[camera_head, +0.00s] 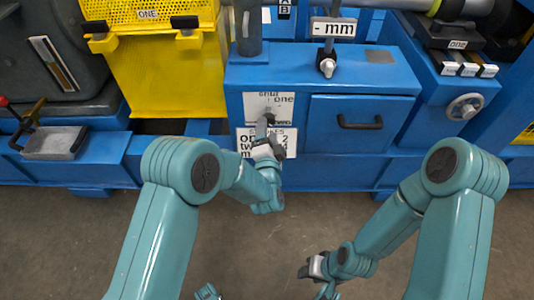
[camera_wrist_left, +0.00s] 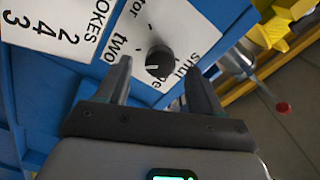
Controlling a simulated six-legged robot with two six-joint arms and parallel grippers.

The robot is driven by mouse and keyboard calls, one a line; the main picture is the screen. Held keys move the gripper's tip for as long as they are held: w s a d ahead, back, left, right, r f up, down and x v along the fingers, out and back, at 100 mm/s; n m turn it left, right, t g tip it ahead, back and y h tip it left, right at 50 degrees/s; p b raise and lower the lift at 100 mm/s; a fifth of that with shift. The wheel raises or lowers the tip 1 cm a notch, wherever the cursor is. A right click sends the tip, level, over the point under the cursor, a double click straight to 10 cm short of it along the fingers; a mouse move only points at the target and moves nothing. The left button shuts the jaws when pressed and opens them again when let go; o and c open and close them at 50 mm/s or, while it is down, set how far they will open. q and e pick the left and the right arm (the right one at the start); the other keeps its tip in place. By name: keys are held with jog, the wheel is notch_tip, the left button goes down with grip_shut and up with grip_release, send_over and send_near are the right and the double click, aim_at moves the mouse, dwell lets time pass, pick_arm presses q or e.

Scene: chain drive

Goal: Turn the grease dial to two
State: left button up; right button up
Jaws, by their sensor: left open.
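The grease dial, a round black knob with a white pointer mark, shows in the left wrist view (camera_wrist_left: 160,60) on a white label plate (camera_wrist_left: 185,32). In the head view my left gripper (camera_head: 266,133) is at the plate on the blue cabinet and mostly hides the knob. My right gripper (camera_head: 312,268) hangs low, away from the cabinet; its jaws are unclear.
A strokes plate (camera_head: 289,140) is just below the dial plate. A drawer with a dark handle (camera_head: 359,122) is to the right, and a small lever (camera_head: 327,66) stands on the cabinet top. A handwheel (camera_head: 465,107) is farther right. The floor in front is clear.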

pick_arm(q)
jog(key=s+p, duration=0.1)
jog(key=s, duration=1)
jog(key=w+a+f+n+g+y, duration=0.1)
jog(key=a+y, duration=0.1)
jog(key=a, duration=0.4)
jog(key=w+a+f+n+y, duration=0.1)
jog(key=a+n+y, duration=0.1)
jog(key=a, duration=0.3)
jog(key=s+a+f+n+g+h, duration=0.1)
jog(key=s+a+f+n+g, duration=0.2)
jog(key=a+f, duration=0.45)
jog(key=s+d+f+n+g+h, duration=0.2)
jog(key=s+f+n+g, duration=0.15)
jog(key=s, duration=0.35)
jog(key=s+d+f+n+g+h, duration=0.2)
jog(key=s+f+g+h, duration=0.1)
jog(key=s+g, duration=0.3)
jog(key=s+d+f+n+g+h, duration=0.2)
jog(key=s+d+f+n+g, duration=0.15)
jog(key=s, duration=0.45)
notch_tip(320, 180, up, 26)
jog(key=p, duration=2.6)
jog(key=shift+s+a+r+g, duration=0.25)
jog(key=shift+s+a+g, duration=0.05)
jog(key=shift+s+a, duration=0.05)
